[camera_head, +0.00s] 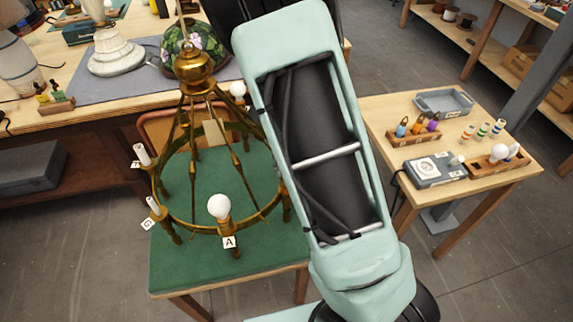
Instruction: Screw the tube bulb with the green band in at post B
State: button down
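A round white bulb (219,206) sits upright at the post with card A (229,242). No card B is visible; my arm covers the chandelier's right side, where a post (286,207) shows only partly. Three banded tube bulbs stand upright on the small right-hand table; the middle one (484,130) appears to have the green band, though it is small. My gripper is out of view, so its state and anything in it are hidden.
White tubes stand at the chandelier's left posts, one by card G (148,223). The right table (470,190) holds a grey tray (443,101), a meter box (434,172), a wooden bulb holder (487,168) and a rack (414,137). Floor is open between the tables.

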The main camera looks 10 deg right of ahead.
jog(key=shift+m, duration=0.3)
jog(key=m, duration=0.3)
jog(key=shift+s+d+f+m, duration=0.1)
jog(key=shift+f+m, duration=0.05)
jog(key=shift+m, duration=2.05)
